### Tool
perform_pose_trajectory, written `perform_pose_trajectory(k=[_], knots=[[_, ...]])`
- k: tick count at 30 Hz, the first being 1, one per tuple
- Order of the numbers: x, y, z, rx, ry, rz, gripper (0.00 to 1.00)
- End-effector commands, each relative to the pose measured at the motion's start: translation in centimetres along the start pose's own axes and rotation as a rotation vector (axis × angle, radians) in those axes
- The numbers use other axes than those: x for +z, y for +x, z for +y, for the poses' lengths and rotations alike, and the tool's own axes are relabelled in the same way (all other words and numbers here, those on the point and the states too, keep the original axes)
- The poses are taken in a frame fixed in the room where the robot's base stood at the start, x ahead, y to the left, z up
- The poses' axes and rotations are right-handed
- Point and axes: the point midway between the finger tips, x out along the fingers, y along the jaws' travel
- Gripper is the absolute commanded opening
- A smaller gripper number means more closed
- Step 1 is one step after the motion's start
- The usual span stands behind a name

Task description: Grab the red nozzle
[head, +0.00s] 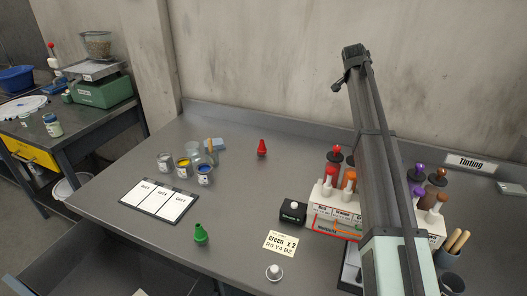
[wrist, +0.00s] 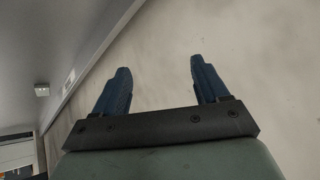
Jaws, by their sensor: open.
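The red nozzle (head: 262,148) stands upright on the grey table, toward its back edge, in the head view. A green nozzle (head: 200,233) stands nearer the front of the table. My gripper (wrist: 160,80) shows in the wrist view with its two blue fingers spread apart and nothing between them. It faces the bare wall, and the red nozzle is not in the wrist view. In the head view my arm rises on the right, and the fingers cannot be made out there.
A rack (head: 335,218) of bottles with coloured tops stands right, partly behind my arm. Small jars (head: 183,168) stand left of the red nozzle. The table around the red nozzle is clear.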

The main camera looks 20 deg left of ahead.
Motion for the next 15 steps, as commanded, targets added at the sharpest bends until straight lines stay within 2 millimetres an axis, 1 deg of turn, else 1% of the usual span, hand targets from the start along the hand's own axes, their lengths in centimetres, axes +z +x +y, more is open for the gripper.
perform_pose_trajectory(k=[1, 2, 3, 5, 6, 8, 9, 11, 12, 14, 15], knots=[[2.4, 0.1, -2.2, 0.005, 0.063, -0.052, 0.74], [3.9, 0.1, -3.2, 0.010, 0.108, -0.084, 0.74], [5.9, 0.0, -4.5, 0.022, 0.166, -0.125, 0.74], [8.9, -0.2, -6.4, 0.046, 0.251, -0.185, 0.74], [11.0, -0.5, -7.5, 0.065, 0.307, -0.223, 0.74], [14.1, -1.0, -9.2, 0.102, 0.388, -0.278, 0.74], [16.2, -1.4, -10.4, 0.130, 0.440, -0.312, 0.74], [19.3, -2.0, -11.9, 0.178, 0.513, -0.359, 0.74], [21.3, -2.5, -12.8, 0.213, 0.561, -0.387, 0.74], [24.1, -3.3, -14.0, 0.264, 0.626, -0.422, 0.74], [25.8, -3.8, -14.7, 0.299, 0.663, -0.439, 0.74]])
